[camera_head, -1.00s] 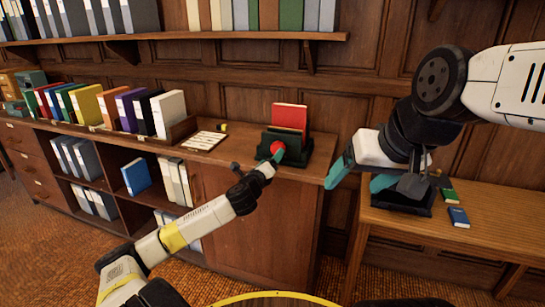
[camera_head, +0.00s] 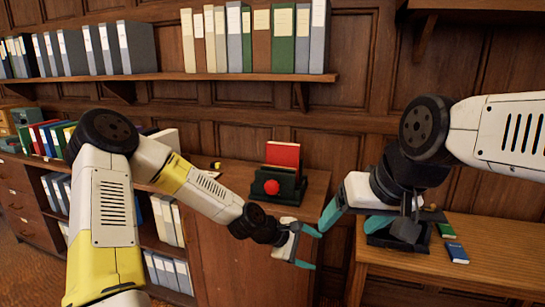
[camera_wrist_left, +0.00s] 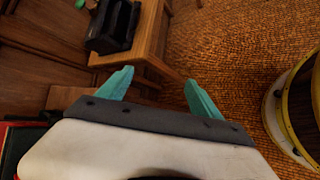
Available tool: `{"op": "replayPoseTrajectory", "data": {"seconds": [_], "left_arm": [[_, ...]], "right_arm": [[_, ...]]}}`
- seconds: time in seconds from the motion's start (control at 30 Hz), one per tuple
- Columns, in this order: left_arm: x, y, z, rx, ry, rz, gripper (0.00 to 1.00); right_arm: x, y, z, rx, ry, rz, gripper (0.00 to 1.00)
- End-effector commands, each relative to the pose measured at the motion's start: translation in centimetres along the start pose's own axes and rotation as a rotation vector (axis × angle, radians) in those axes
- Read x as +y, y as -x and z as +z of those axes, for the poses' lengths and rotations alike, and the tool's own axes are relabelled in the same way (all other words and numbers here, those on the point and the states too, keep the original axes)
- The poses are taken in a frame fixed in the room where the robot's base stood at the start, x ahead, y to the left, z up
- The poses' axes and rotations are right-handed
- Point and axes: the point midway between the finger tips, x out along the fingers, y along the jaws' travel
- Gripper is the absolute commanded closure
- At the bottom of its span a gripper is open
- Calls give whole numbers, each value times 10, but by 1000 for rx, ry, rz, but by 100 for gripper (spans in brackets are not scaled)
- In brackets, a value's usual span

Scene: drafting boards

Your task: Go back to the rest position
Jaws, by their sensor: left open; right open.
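My left gripper (camera_head: 308,247) is open and empty in front of the wooden cabinet, with its teal fingers pointing right. The left wrist view also shows its two spread fingers (camera_wrist_left: 160,95) with nothing between them. My right gripper (camera_head: 350,222) is open over the left end of the side table; its teal fingers point left and down, and I see nothing held in it. A red book (camera_head: 283,154) stands in a dark green holder with a red round knob (camera_head: 272,187) on its front, on the cabinet top. Both grippers are apart from it.
Binders fill the wall shelf (camera_head: 200,78) and the cabinet. Orange carpet (camera_wrist_left: 235,40) lies clear below my left gripper.

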Motion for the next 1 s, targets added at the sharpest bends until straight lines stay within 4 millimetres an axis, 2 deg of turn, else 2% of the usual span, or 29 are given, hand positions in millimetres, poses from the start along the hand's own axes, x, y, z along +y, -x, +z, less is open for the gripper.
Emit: {"op": "replayPoseTrajectory", "data": {"seconds": [0.03,0.2,0.27,0.47,0.67,0.8,0.9,1.0], "left_arm": [[-5,13,-4,44,-100,-52,25],[-20,64,-18,162,-381,-220,25],[-21,86,-22,201,-467,-273,25],[-18,169,-23,322,-710,-420,25],[-15,256,-3,413,-892,-512,25],[-21,312,21,452,-996,-538,25],[-30,346,40,465,-1061,-535,25],[-41,371,56,465,-1116,-523,25]], "right_arm": [[0,0,0,0,0,0,25],[0,0,0,0,0,0,25],[0,0,0,0,0,0,25],[0,0,0,0,0,0,25],[0,0,0,0,0,0,25],[0,0,0,0,0,0,25],[0,0,0,0,0,0,25],[0,0,0,0,0,0,25]]}}
